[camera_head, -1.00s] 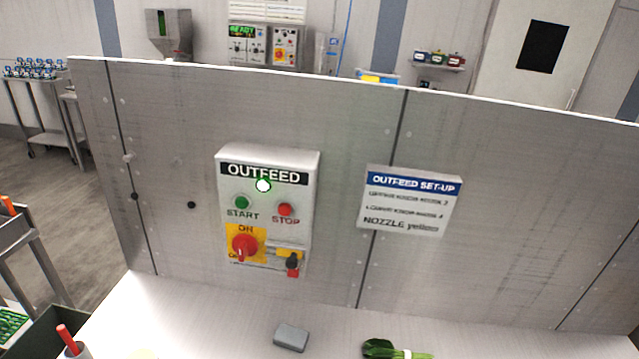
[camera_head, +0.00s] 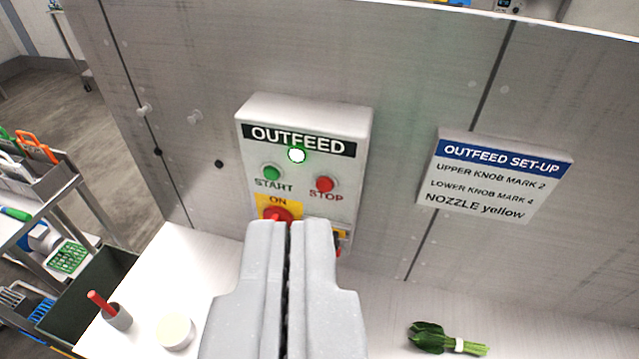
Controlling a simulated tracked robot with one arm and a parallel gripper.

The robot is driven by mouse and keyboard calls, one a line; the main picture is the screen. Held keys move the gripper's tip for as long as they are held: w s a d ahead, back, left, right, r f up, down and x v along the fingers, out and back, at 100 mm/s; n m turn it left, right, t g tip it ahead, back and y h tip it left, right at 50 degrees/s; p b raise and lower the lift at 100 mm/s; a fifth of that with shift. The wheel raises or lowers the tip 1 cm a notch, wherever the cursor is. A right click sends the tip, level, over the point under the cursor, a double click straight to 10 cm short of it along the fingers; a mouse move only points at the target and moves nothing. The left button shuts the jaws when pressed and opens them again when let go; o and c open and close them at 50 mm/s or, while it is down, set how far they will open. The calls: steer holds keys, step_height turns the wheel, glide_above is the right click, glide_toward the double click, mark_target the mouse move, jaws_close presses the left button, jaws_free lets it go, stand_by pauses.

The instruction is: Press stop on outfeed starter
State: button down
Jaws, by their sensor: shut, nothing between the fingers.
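The outfeed starter (camera_head: 305,120) is a light grey box on the upright metal panel, headed OUTFEED. A lamp (camera_head: 296,154) under the heading glows whitish green. The green START button (camera_head: 271,173) is on the left and the red STOP button (camera_head: 325,184) on the right. Below, a red rotary switch (camera_head: 277,213) on a yellow plate marked ON is partly hidden by my gripper (camera_head: 287,224). My gripper is shut and empty, its tips appearing below the STOP button and a little left of it. I cannot tell whether the tips touch the box.
An OUTFEED SET-UP sign (camera_head: 497,176) is on the panel (camera_head: 400,90) to the right. On the white worktop (camera_head: 385,315) are tied greens (camera_head: 445,339), a round white item (camera_head: 175,331) and a cup (camera_head: 118,317) holding something red. A dark bin (camera_head: 85,285) stands left.

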mark_target(324, 185)
steer(key=w+f+n+g+p, duration=0.2)
steer(key=w+f+p, duration=0.4)
steer(key=w+f, duration=0.3)
steer(key=w+f+n+g+p, duration=0.2)
steer(key=w+f+g+p, duration=0.2)
steer(key=f, duration=1.3)
steer(key=w+p, duration=0.3)
steer(key=w, duration=0.2)
steer(key=shift+w+a, duration=0.2)
steer(key=shift+w, duration=0.15)
steer(key=shift+w+p, duration=0.15)
steer(key=shift+p, duration=0.2)
steer(key=w+d, duration=0.1)
steer(key=w, duration=0.1)
steer(key=w+p, duration=0.1)
steer(key=w, duration=0.2)
steer(key=w+d, duration=0.1)
steer(key=w, duration=0.2)
steer(key=shift+d+p, duration=0.35)
steer(key=shift+p, duration=0.05)
